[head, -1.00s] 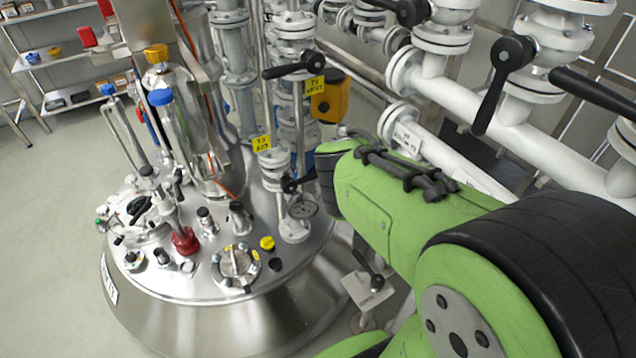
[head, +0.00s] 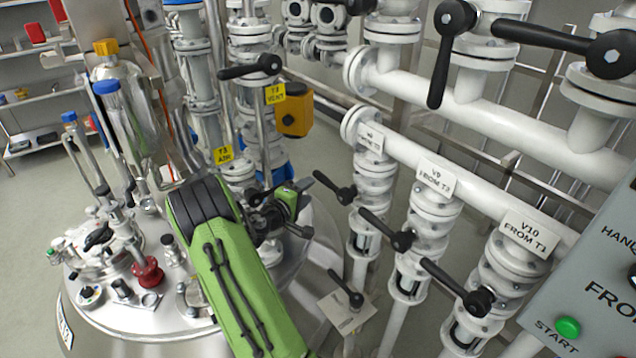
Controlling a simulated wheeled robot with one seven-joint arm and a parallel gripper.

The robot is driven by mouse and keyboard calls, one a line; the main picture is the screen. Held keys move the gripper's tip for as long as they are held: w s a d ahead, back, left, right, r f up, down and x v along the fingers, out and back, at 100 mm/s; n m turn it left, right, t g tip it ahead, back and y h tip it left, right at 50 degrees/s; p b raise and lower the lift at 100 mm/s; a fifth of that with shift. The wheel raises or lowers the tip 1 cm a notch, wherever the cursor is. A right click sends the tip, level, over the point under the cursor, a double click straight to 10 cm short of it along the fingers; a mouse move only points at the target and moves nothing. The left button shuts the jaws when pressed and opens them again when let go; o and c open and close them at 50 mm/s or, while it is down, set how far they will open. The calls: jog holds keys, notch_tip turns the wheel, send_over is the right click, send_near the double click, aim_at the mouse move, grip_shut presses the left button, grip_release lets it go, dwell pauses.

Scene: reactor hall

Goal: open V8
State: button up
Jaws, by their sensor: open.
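A white valve column (head: 372,185) stands at the left end of a row of three under a white pipe. Its small tag (head: 370,138) is too small to read surely; it sits left of the tags V9 and V10, so I take it as V8. Its black lever handle (head: 335,188) points up and left from the valve. My gripper (head: 299,208) is open, over the reactor lid's right side, a little left of and below that lever in the picture. It looks apart from the lever, with nothing seen between its fingers. My green forearm partly hides the lid.
A control panel (head: 598,290) with a green START button is at lower right. Larger black levers (head: 452,50) hang above. Another lever on a plate (head: 346,290) sits below.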

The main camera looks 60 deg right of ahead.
aim_at(321, 181)
jog(key=d, duration=0.3)
jog(key=d+f+b, duration=0.1)
jog(key=d, duration=0.2)
jog(key=d+f, duration=0.1)
jog(key=d, duration=0.2)
jog(key=shift+s+d, duration=0.35)
jog(key=shift+r, duration=0.1)
jog(key=shift+c, duration=0.2)
grip_shut()
